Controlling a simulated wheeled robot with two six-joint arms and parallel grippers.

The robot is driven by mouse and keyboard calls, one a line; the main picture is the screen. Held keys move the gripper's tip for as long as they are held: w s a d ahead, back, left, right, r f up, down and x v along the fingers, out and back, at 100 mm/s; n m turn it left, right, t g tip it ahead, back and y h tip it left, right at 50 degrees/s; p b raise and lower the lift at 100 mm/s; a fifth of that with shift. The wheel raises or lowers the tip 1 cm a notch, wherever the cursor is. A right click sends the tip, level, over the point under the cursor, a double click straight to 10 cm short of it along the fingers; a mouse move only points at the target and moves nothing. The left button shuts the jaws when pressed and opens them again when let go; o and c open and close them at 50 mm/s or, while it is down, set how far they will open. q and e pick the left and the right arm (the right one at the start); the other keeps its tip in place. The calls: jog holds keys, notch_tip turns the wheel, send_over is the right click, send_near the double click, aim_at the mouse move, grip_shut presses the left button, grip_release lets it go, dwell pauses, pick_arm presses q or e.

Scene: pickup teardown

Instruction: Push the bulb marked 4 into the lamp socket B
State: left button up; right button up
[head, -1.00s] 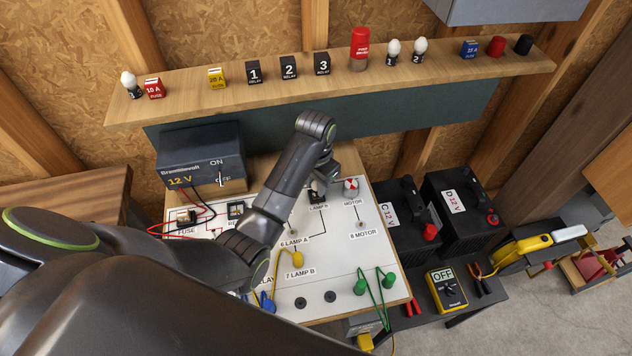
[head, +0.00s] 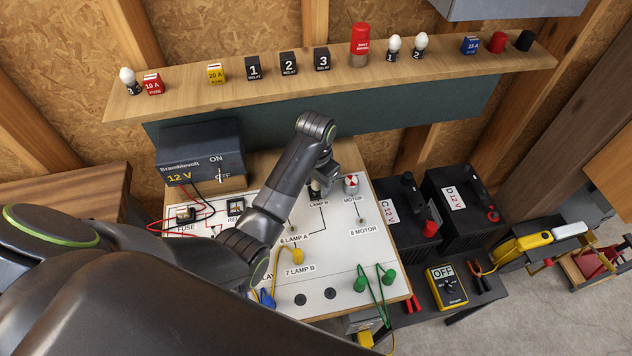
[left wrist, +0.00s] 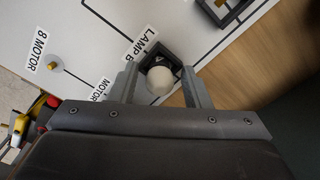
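The lamp socket B (left wrist: 146,47) is a dark square frame on the white board beside the LAMP B label, seen in the left wrist view. A white round bulb (left wrist: 160,81) shows at this socket, between the fingers. Its number is not visible, and its base and how deep it sits are hidden. My left gripper (left wrist: 160,86) points down at the socket, its two fingers on either side of the bulb with visible gaps to the glass. In the head view, my left gripper (head: 320,187) is over the LAMP B spot and covers most of it. My right gripper is not in view.
A red-and-white motor part (head: 351,185) stands close right of my left gripper. Wires and plugs, like the yellow plug (head: 297,256), sit on the board (head: 340,280). Behind, a wooden shelf (head: 300,92) holds bulbs, fuses and relays. Batteries (head: 400,215) stand at right.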

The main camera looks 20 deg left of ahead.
pick_arm(q)
jog(key=shift+o, duration=0.4)
jog(key=shift+r, duration=0.1)
jog(key=shift+r, duration=0.3)
notch_tip(320, 180, up, 5)
jog(key=shift+w+r+p, duration=0.1)
jog(key=shift+r+p, duration=0.05)
jog(key=shift+p, duration=0.25)
notch_tip(320, 180, up, 4)
jog(key=p, duration=0.4)
jog(key=shift+r, duration=0.2)
jog(key=shift+r+p, duration=0.75)
jog(key=shift+p, duration=0.15)
